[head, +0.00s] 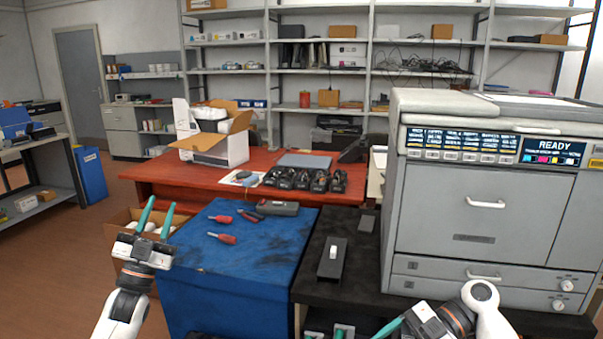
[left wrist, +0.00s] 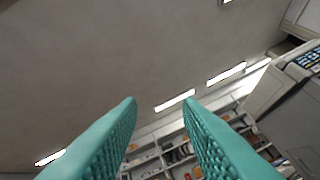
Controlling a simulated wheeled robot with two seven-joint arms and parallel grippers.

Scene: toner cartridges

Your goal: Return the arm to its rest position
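My left gripper (head: 157,212) is raised at the left of the blue-covered table, its green fingers pointing up. It also shows in the left wrist view (left wrist: 160,105), where the two fingers stand apart with nothing between them and the ceiling and shelves lie beyond. My right gripper (head: 386,332) is low at the bottom edge of the head view, in front of the printer, partly cut off. Whether its fingers are open or shut does not show clearly. A dark grey toner cartridge (head: 332,260) lies on the black table right of the blue cloth. The printer (head: 485,215) has its front panel closed and its display reads READY.
The blue-covered table (head: 250,270) carries red-handled screwdrivers (head: 222,238) and a dark grey block (head: 278,208). Several black cartridges (head: 305,180) and an open white box (head: 212,150) stand on the red table behind. A cardboard box (head: 122,225) is behind my left gripper.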

